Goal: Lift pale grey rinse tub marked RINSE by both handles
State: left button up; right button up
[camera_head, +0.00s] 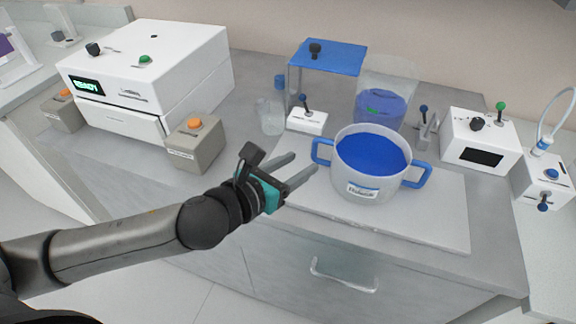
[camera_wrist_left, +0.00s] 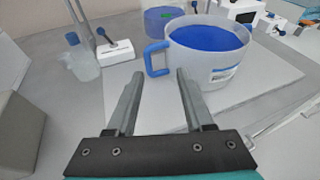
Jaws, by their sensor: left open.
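The pale grey rinse tub (camera_head: 364,184) stands upright on a light grey board on the counter. It holds blue liquid and has a label on its front. Its blue left handle (camera_head: 321,151) and blue right handle (camera_head: 417,176) both show in the head view. My left gripper (camera_head: 306,168) is open and empty, a little left of the left handle and apart from it. In the left wrist view the tub (camera_wrist_left: 207,65) is ahead, with its left handle (camera_wrist_left: 157,58) beyond the open fingers (camera_wrist_left: 155,85). My right gripper is not in view.
The light board (camera_head: 440,215) has bare room around the tub. A clear cup (camera_head: 270,116), a small white switch box (camera_head: 307,121) and a blue-filled container (camera_head: 381,106) stand behind. A grey box with an orange button (camera_head: 195,145) is left of my gripper. White devices (camera_head: 482,140) stand right.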

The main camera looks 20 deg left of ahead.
aim_at(313, 150)
pick_arm(q)
jog(key=shift+s+a+n+y, duration=0.35)
jog(key=shift+a+n+y, duration=0.15)
jog(key=shift+y, duration=0.5)
jog(key=shift+f, duration=0.1)
jog(key=x, duration=1.1)
jog(key=shift+w+f, duration=0.25)
jog(key=shift+f, duration=0.15)
grip_shut()
jog(key=shift+a+g, duration=0.1)
jog(key=shift+g, duration=0.2)
